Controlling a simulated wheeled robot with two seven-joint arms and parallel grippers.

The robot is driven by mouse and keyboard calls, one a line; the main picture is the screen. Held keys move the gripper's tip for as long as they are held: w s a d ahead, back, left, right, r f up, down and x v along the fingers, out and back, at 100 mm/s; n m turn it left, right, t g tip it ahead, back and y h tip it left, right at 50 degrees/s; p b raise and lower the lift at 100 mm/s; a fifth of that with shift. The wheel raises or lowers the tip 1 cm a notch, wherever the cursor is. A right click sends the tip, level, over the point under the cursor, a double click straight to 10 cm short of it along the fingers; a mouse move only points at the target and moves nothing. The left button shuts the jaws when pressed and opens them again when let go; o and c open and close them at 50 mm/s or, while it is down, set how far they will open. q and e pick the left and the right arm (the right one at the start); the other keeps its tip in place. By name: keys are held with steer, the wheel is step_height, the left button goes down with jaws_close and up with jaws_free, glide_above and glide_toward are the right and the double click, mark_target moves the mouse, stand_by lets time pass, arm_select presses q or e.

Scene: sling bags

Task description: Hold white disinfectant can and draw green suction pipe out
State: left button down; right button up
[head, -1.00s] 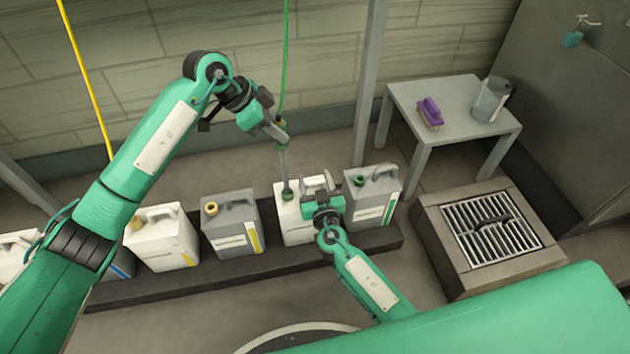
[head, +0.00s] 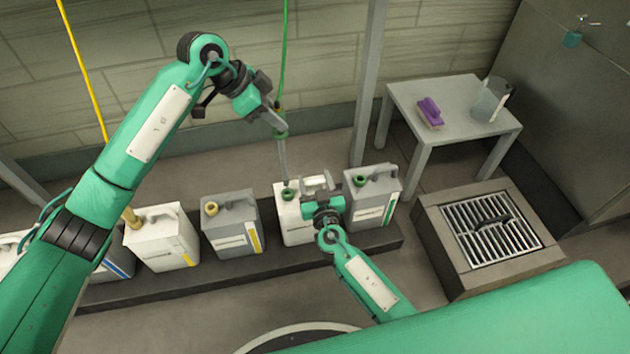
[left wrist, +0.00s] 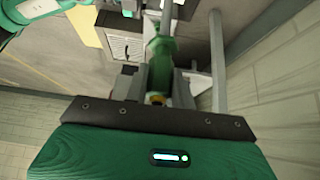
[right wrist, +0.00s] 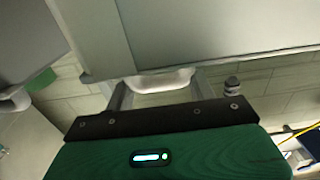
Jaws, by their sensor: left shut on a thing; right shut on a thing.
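The white disinfectant can (head: 292,226) stands upright on the dark low platform, its green-rimmed opening (head: 288,194) at the top left. My right gripper (head: 317,186) is shut on the can's handle; in the right wrist view the pale handle (right wrist: 160,81) lies between the fingers. My left gripper (head: 278,124) is shut on the green fitting of the suction pipe (head: 281,131), above the can. The fitting also shows between the fingers in the left wrist view (left wrist: 159,62). The grey tube hangs nearly upright, its lower end close to the opening; I cannot tell whether it is fully clear.
A grey can with green trim (head: 374,197) stands close right of the white can. A grey can (head: 231,225) and a yellow-marked white can (head: 162,240) stand left. A table (head: 458,96) holds a purple brush (head: 430,113) and a jug (head: 491,100). A floor grate (head: 490,228) lies right.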

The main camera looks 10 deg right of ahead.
arm_select(q)
steer(key=shift+r, duration=2)
arm_select(e)
steer(key=o, duration=1.3)
steer(key=shift+c, duration=0.2)
steer(key=s, duration=1.2)
